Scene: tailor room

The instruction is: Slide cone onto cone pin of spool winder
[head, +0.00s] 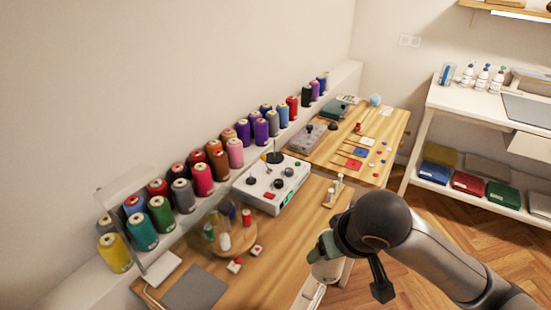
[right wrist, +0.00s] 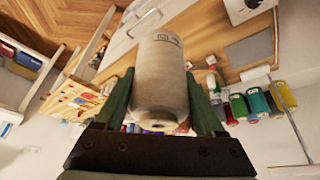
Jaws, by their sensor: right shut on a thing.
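A cream thread cone (right wrist: 160,75) with a printed label fills the middle of the right wrist view. My right gripper (right wrist: 160,88) is shut on it, with one green finger on each side. In the head view my right gripper (head: 322,248) hangs at the front edge of the table, and the cone (head: 325,271) shows partly below it. The spool winder (head: 272,186) is a white box with dark knobs and a green display, behind and left of the gripper. A thin dark upright with a round base (head: 274,157) stands at its back; it may be the cone pin. My left gripper is out of view.
Several coloured thread cones (head: 203,180) line the ledge behind the table. The wooden tabletop (head: 290,240) in front of the winder is clear.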

